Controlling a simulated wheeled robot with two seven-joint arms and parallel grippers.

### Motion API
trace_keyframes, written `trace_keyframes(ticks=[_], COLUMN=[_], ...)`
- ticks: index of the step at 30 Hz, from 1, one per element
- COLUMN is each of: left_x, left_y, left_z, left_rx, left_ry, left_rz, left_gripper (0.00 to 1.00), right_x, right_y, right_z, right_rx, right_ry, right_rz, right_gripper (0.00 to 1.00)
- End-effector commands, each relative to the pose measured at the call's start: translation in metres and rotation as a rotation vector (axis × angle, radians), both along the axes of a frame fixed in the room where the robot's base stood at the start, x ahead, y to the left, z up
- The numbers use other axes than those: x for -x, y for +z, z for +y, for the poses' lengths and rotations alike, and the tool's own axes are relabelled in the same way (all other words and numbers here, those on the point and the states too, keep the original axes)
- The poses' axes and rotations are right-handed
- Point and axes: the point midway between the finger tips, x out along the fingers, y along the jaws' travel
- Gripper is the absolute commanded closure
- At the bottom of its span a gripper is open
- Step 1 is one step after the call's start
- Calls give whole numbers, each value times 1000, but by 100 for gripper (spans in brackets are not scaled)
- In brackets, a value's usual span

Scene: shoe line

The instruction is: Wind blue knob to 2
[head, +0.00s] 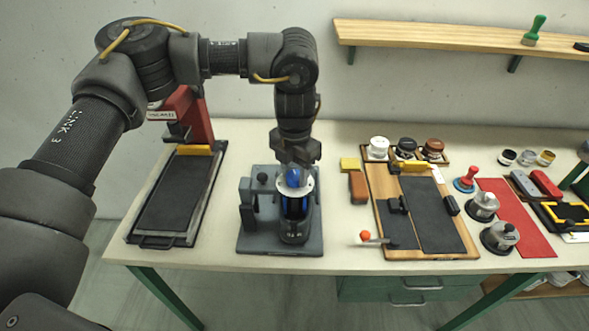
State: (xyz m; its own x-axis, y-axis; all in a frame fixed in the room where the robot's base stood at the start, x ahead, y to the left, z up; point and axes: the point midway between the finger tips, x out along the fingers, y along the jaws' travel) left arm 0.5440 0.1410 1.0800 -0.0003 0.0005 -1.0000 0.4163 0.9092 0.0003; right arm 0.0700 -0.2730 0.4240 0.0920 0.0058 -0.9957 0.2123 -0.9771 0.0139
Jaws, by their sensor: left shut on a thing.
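The blue knob (294,177) sits on top of a dark cylindrical device with a pale ring dial (306,187) around it. The device stands on a grey base plate (280,246) near the table's front edge. My left gripper (293,166) points straight down from above and is shut on the blue knob, hiding much of it. The dial's numbers are too small to read, so I cannot tell the knob's setting. My right gripper is not in view.
A red press with a black bed (172,200) stands to the left. A brown block (358,187) and a wooden board with black pads (462,240) lie to the right. Round metal pieces (499,238) and a red mat (520,222) are further right. A wooden shelf (420,37) hangs behind.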

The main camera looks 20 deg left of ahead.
Motion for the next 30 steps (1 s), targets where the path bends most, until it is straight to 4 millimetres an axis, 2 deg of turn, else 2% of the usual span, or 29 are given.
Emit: trace_keyframes(ticks=[12,27,28,30], left_x=[0,0,0,0], left_y=[0,0,0,0], left_z=[0,0,0,0], left_rx=[1,1,1,1], left_ry=[-154,-169,-169,-168], left_rz=[0,-2,-2,-2], left_gripper=[84,84,57,48], right_x=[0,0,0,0], right_y=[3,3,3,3], right_z=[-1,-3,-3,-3], right_rx=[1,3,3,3], right_ry=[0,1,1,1], right_rz=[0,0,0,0], right_gripper=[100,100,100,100])
